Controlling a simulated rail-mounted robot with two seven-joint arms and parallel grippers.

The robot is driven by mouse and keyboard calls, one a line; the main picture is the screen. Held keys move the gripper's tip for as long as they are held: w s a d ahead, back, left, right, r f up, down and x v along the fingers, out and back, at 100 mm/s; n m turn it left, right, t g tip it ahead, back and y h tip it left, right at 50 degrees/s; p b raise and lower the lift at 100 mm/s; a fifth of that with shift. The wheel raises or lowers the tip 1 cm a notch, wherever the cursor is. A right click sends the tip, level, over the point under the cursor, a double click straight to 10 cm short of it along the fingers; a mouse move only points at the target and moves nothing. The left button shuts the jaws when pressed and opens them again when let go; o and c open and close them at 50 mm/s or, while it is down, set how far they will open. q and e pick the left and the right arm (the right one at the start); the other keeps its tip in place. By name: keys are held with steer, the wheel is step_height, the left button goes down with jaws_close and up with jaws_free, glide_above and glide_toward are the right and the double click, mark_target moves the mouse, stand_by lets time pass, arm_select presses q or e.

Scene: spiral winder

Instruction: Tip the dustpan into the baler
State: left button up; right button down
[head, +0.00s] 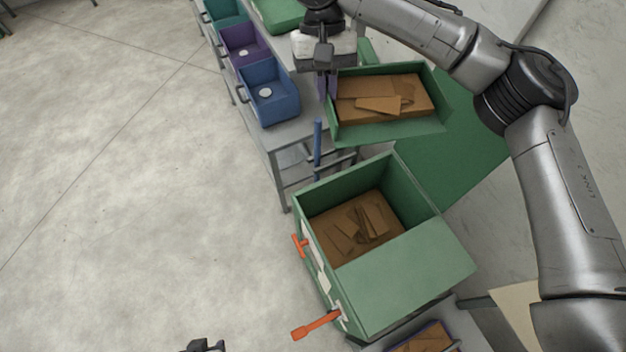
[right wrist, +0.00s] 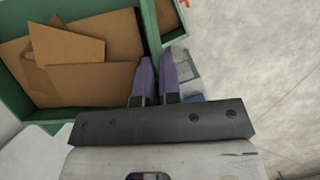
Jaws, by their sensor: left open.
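The dustpan (head: 432,100) is a green open tray holding several flat brown cardboard pieces (head: 375,98). It is above and behind the baler in the head view and looks roughly level. My right gripper (head: 327,88) has its purple fingers closed on the dustpan's side wall; the right wrist view shows the wall (right wrist: 149,35) running between the fingers (right wrist: 157,78). The baler (head: 420,270) is a green open-topped box with orange handles and brown cardboard (head: 355,225) inside. My left gripper (head: 205,346) shows only partly at the bottom edge, open, apart from the baler.
A grey bench (head: 293,132) with blue (head: 270,98), purple (head: 243,45) and teal bins stands behind the baler to the left. A blue upright bar (head: 318,140) stands near the bench's end. A blue-edged tray of cardboard (head: 425,340) is at the bottom. The left floor is clear.

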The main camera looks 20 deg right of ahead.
steer(key=w+f+m+y+b, duration=0.15)
steer(key=f+b, duration=0.25)
steer(key=f, duration=1.5)
steer(key=w+f+m+b, duration=0.1)
steer(key=w+f+b, duration=0.15)
steer(key=f, duration=1.75)
steer(key=s+d+r+n+t+y+b, duration=0.2)
steer(key=d+r+y+b, duration=0.4)
steer(key=b, duration=0.3)
steer(key=s+d+r+n+t+y+b, duration=0.1)
steer(key=s+d+r+t+y+b, duration=0.1)
steer(key=s+d+r+y+b, duration=0.2)
steer(key=shift+s+d+r+n+y+b, duration=0.4)
steer(key=shift+d+r+y+b, duration=1.65)
steer(key=shift+b, duration=1.1)
steer(key=shift+d+f, duration=0.25)
steer(key=shift+d, duration=0.1)
